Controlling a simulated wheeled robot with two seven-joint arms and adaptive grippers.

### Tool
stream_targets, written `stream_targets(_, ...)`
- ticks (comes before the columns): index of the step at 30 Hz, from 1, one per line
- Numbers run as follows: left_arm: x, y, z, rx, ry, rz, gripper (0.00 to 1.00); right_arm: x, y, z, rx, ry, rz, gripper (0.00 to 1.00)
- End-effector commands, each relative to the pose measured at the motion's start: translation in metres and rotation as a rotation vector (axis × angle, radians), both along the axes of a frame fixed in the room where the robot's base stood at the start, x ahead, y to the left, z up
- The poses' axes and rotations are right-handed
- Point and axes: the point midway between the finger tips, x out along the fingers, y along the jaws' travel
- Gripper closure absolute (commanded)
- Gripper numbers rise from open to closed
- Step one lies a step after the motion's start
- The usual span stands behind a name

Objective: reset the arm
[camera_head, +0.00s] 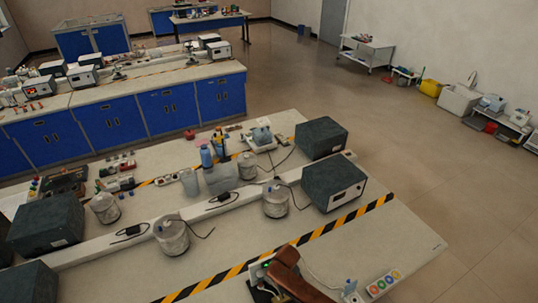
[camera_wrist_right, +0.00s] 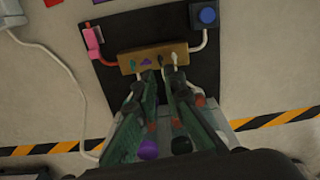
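In the right wrist view, my right gripper (camera_wrist_right: 166,76) reaches up from the bottom edge over a black mat. Its dark green fingers narrow towards each other near a wooden block (camera_wrist_right: 155,57) with several small coloured marks or terminals. I cannot tell whether the tips touch the block or hold anything. In the head view, a brown curved shape (camera_head: 285,267) and a small green part stand at the bottom edge; I cannot tell whether they are mine. My left gripper is not in view.
A blue button (camera_wrist_right: 207,15) and a pink connector (camera_wrist_right: 92,38) join the block. A panel of coloured buttons (camera_head: 382,284) lies near the table's front. Dark boxes (camera_head: 334,184) and metal pots (camera_head: 275,201) stand along the bench. The bench surface right of the striped tape is mostly clear.

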Motion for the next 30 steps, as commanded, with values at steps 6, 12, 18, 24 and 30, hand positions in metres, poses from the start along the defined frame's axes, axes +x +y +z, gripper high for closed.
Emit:
stream_targets(6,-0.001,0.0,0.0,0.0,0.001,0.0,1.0,-0.02,0.006,-0.001,0.052,-0.006,-0.003,0.91)
stream_targets(12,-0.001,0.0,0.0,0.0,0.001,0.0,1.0,-0.071,-0.004,0.011,0.181,-0.063,-0.064,0.91)
stream_targets(18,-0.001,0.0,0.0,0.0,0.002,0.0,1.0,-0.121,-0.067,0.04,0.221,-0.167,-0.195,0.91)
stream_targets(24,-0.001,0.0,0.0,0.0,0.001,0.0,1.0,-0.171,-0.143,0.071,0.167,-0.253,-0.313,0.91)
stream_targets(30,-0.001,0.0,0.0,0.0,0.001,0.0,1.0,-0.208,-0.193,0.095,0.101,-0.299,-0.383,0.91)
